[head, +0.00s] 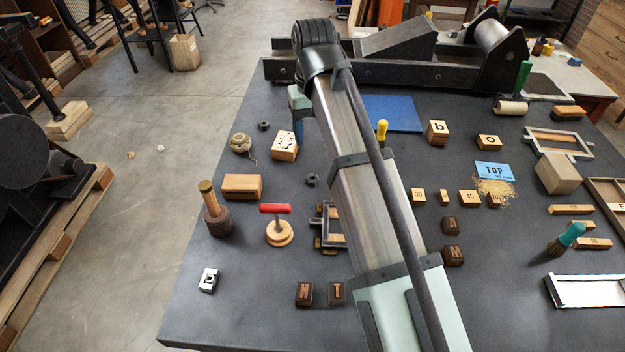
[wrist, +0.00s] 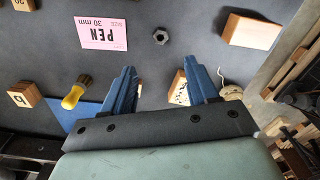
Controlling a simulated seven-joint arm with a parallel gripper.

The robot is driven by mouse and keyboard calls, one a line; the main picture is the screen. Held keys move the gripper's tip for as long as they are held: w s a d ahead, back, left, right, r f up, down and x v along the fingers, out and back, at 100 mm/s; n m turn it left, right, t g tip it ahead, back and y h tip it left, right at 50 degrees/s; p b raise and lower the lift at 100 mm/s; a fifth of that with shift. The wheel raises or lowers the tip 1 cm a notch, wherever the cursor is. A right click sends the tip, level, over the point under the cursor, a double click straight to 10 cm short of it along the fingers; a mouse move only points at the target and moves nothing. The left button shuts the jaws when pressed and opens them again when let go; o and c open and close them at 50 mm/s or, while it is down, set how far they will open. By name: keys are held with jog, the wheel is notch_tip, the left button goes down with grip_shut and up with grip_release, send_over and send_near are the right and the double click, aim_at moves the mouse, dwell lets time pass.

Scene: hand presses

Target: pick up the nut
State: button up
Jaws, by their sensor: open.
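A dark hexagonal nut (head: 312,180) lies flat on the grey table, just left of my arm in the head view. In the wrist view this nut (wrist: 160,36) lies beyond the fingertips, roughly centred between them. A second small dark nut (head: 264,125) lies farther back, near the twine; I cannot make it out in the wrist view. My gripper (wrist: 160,68) has two blue fingers spread apart with nothing held between them. In the head view my gripper (head: 298,130) is mostly hidden by my arm; one blue finger shows beside the printed block.
A printed wooden block (head: 284,146) and a twine roll (head: 241,144) stand near the gripper. A plain wooden block (head: 242,186) is left of the nearer nut. A pink card (wrist: 101,33) and yellow-handled tool (wrist: 77,92) lie to the wrist view's left. Bare table surrounds the nut.

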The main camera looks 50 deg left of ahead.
jog(key=n, duration=0.7)
send_over(314, 178)
jog(key=f, duration=0.7)
jog(key=shift+s+d+f, duration=0.15)
jog(key=shift+s+f, duration=0.1)
jog(key=shift+w+f, duration=0.2)
jog(key=shift+f, duration=3)
grip_shut()
